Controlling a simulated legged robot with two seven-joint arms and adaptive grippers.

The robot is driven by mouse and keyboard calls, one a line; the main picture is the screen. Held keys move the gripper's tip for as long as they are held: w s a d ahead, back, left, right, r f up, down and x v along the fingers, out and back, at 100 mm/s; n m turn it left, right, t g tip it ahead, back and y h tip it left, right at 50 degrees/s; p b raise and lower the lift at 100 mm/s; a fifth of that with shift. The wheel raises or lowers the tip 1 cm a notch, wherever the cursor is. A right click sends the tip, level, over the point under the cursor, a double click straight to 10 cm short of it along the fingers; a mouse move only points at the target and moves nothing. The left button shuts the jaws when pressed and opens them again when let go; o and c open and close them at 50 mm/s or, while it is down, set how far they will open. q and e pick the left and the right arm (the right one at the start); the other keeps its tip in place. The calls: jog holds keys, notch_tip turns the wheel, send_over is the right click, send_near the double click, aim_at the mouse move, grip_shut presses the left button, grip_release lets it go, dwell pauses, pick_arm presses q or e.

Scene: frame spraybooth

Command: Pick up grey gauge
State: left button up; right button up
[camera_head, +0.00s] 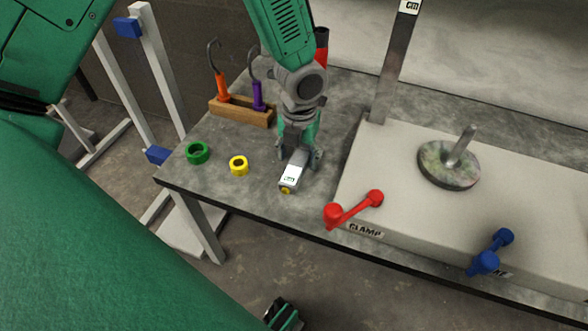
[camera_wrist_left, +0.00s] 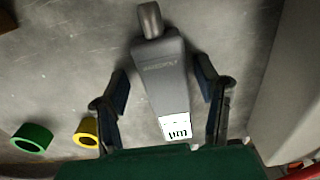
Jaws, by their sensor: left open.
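The grey gauge (camera_head: 295,168) lies on the grey table near its front edge, with a white label marked "µm" at one end. In the left wrist view the gauge (camera_wrist_left: 162,80) lies lengthwise between the two fingers, its rounded tip pointing away. My left gripper (camera_head: 300,155) is above the gauge, open, with a finger on each side. In the wrist view the open fingers of the left gripper (camera_wrist_left: 164,95) show gaps to the gauge on both sides. The gripper hides part of the gauge in the head view.
A green ring (camera_head: 197,152) and a yellow ring (camera_head: 239,165) lie left of the gauge. A wooden block (camera_head: 241,112) holds orange and purple hooked tools behind them. A pale clamp base (camera_head: 400,190) with red (camera_head: 352,208) and blue (camera_head: 492,252) handles stands to the right.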

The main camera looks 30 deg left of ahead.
aim_at(301, 155)
pick_arm(q)
jog(key=shift+d+r, duration=0.25)
jog(key=shift+d, duration=0.75)
jog(key=c, duration=0.4)
jog(key=shift+a, duration=0.2)
jog(key=c, duration=0.7)
jog(key=shift+a+f, duration=0.1)
jog(key=shift+a, duration=0.25)
grip_shut()
jog(key=shift+s+a+f, duration=0.15)
jog(key=shift+a, duration=0.3)
jog(key=shift+d+r, duration=0.15)
jog(key=shift+r, duration=0.05)
notch_tip(301, 155, up, 9)
jog(key=p, duration=0.4)
jog(key=shift+d+p, duration=0.15)
jog(key=shift+p, duration=0.15)
jog(key=shift+r, duration=0.4)
pick_arm(e)
jog(key=r, duration=0.4)
jog(key=shift+d+r, duration=0.2)
jog(key=shift+d, duration=0.2)
